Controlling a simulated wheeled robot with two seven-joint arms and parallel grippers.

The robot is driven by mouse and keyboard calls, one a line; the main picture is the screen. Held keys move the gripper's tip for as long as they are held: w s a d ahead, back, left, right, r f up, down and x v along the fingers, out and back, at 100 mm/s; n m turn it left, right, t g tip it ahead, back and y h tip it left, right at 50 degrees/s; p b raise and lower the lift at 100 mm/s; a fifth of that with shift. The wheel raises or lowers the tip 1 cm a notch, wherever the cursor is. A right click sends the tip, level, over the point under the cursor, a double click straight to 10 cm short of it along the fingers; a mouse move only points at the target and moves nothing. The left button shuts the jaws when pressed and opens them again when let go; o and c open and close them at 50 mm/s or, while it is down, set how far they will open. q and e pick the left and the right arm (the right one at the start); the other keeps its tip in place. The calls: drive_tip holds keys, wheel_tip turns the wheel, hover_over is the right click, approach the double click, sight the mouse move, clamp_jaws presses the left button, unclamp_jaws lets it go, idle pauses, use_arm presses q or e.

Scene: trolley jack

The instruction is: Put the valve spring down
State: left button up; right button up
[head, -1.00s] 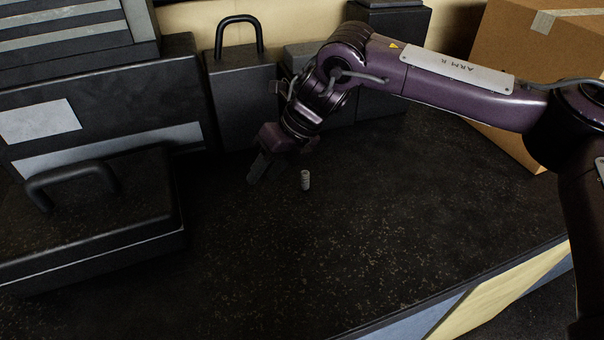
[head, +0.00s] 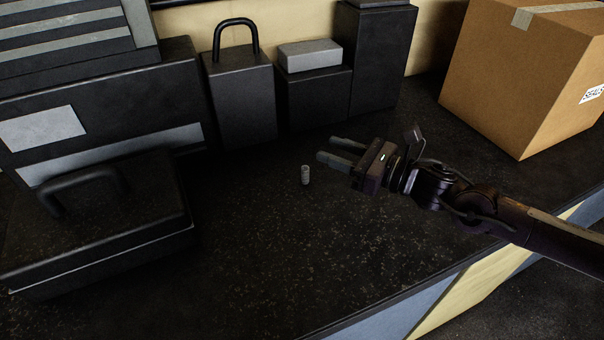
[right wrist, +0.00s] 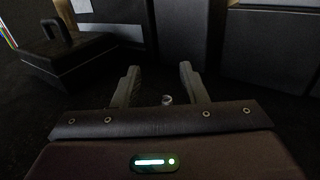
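The valve spring (head: 305,175) is a small grey cylinder standing upright on the dark speckled bench top (head: 290,255). My right gripper (head: 327,147) is open and empty, just right of the spring and apart from it, its fingers pointing left. In the right wrist view the two fingers (right wrist: 157,78) are spread apart, and the spring (right wrist: 167,99) shows as a small pale shape low in the gap between them, partly hidden by the gripper body. My left gripper is not in view.
A black case with a handle (head: 100,235) lies at left. A black block with a loop handle (head: 240,100) and other dark blocks (head: 315,100) stand behind. A cardboard box (head: 525,75) sits at back right. The front bench top is clear.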

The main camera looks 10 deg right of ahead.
drive_tip(key=p, duration=0.2)
approach(306, 167)
drive_tip(key=x, duration=0.2)
drive_tip(key=shift+w+a, duration=0.15)
drive_tip(key=shift+a, duration=0.15)
drive_tip(key=shift+w+a, duration=0.65)
drive_tip(key=shift+a, duration=0.05)
drive_tip(key=p+x, duration=0.2)
drive_tip(key=x, duration=0.2)
drive_tip(key=shift+w+a+r, duration=0.1)
drive_tip(key=shift+w+a, duration=0.1)
drive_tip(key=shift+w, duration=0.1)
drive_tip(key=shift+w+a, duration=0.35)
drive_tip(key=shift+a, duration=0.1)
drive_tip(key=shift+d, duration=0.1)
clamp_jaws()
